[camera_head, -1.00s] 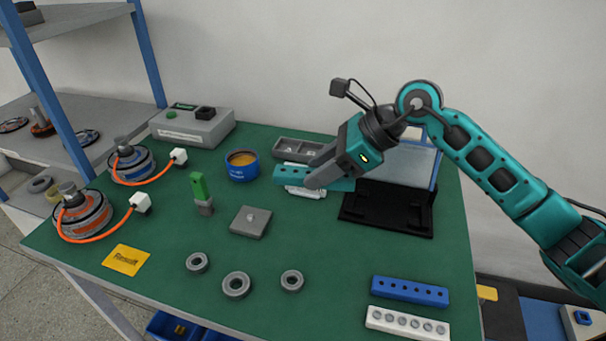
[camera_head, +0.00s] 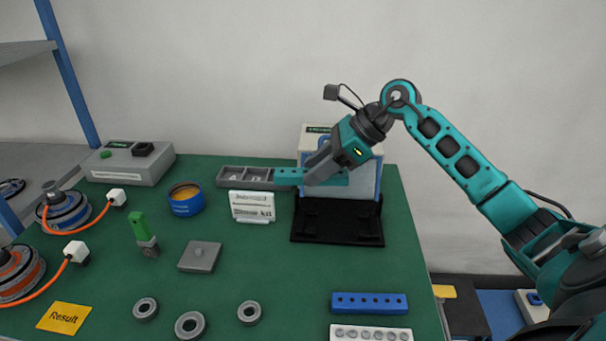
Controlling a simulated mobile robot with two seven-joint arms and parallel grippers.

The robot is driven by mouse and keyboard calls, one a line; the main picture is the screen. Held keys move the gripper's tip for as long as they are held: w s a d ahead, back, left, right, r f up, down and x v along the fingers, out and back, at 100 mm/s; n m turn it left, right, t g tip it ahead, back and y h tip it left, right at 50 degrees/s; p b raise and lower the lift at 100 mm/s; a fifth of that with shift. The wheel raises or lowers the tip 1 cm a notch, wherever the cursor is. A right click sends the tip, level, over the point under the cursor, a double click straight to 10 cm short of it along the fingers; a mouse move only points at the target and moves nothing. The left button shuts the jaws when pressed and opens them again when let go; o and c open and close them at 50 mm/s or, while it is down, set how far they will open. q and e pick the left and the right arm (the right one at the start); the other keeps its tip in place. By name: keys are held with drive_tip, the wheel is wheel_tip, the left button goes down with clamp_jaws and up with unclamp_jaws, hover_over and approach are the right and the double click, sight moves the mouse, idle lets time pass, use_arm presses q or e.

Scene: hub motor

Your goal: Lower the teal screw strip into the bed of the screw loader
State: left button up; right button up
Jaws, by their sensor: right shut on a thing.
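My right gripper (camera_head: 319,171) is shut on the teal screw strip (camera_head: 290,177). The strip lies about level; its left end sticks out past the fingers and a shorter piece shows to their right. The screw loader (camera_head: 368,180) stands at the back right of the green table, with a pale body, blue edges and a black bed (camera_head: 338,228) in front. The gripper and strip are in front of the loader's body, above the bed, with a gap in the picture. The gripper and strip hide part of the loader. My left gripper is out of view.
A grey two-part tray (camera_head: 232,175) and a white sign (camera_head: 252,206) stand left of the loader. A blue strip (camera_head: 369,303) and a white strip (camera_head: 371,333) lie at the front right. The table between them and the bed is clear.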

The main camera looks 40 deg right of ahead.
drive_tip(key=d, duration=0.8)
drive_tip(key=shift+m, duration=0.3)
drive_tip(key=f+b, duration=0.3)
drive_tip(key=f, duration=0.1)
drive_tip(key=f+b, duration=0.7)
drive_tip(key=shift+w+d+f, duration=0.35)
drive_tip(key=shift+f, duration=0.05)
drive_tip(key=shift+f+b, duration=0.55)
drive_tip(key=shift+b, duration=0.1)
drive_tip(key=shift+f, duration=0.2)
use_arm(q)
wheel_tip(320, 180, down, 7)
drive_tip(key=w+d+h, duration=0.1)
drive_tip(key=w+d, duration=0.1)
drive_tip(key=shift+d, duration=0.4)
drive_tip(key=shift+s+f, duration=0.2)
